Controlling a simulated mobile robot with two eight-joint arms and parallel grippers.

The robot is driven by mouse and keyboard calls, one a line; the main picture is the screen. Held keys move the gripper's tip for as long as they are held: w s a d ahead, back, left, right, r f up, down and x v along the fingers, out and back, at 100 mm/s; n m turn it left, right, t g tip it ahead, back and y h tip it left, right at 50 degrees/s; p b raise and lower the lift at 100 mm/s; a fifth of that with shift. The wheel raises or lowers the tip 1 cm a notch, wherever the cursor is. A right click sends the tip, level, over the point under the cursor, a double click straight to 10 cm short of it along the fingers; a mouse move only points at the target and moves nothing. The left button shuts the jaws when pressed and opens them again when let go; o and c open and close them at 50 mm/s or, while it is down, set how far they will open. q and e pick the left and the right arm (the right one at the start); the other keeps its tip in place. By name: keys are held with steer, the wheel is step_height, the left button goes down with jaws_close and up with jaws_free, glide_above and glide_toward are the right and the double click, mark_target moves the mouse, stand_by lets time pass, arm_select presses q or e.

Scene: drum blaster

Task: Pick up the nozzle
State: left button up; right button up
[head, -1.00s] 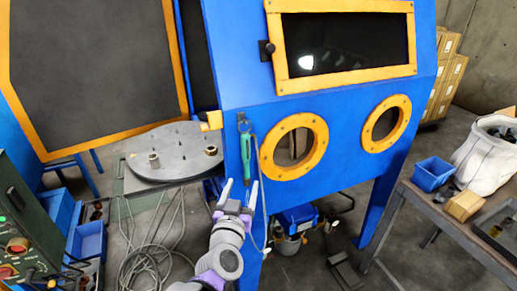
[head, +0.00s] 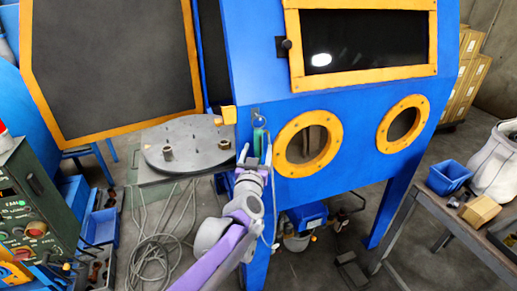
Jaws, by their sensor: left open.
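The nozzle appears to be the slim teal piece (head: 259,138) hanging upright on the front of the blue cabinet (head: 340,195), left of the round ports. A thin hose or cord runs down beside it. My left gripper (head: 256,153) is open, with its fingers pointing up at the nozzle's lower part. The fingers overlap that part in the picture. I cannot tell whether they touch it or stand in front of it. My right gripper is not in view.
Orange-rimmed ports (head: 308,143) stick out right of the nozzle. A round grey turntable (head: 188,146) stands at the left, with coiled cable (head: 150,250) on the floor below. A workbench (head: 425,197) with a blue bin (head: 449,176) stands at the right.

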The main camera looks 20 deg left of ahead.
arm_select(q)
steer(key=shift+w, duration=0.4)
steer(key=shift+c, duration=0.3)
jaws_close()
steer(key=shift+r, duration=0.1)
steer(key=shift+r, duration=0.65)
steer(key=s+d, duration=0.2)
steer(key=s, duration=1.6)
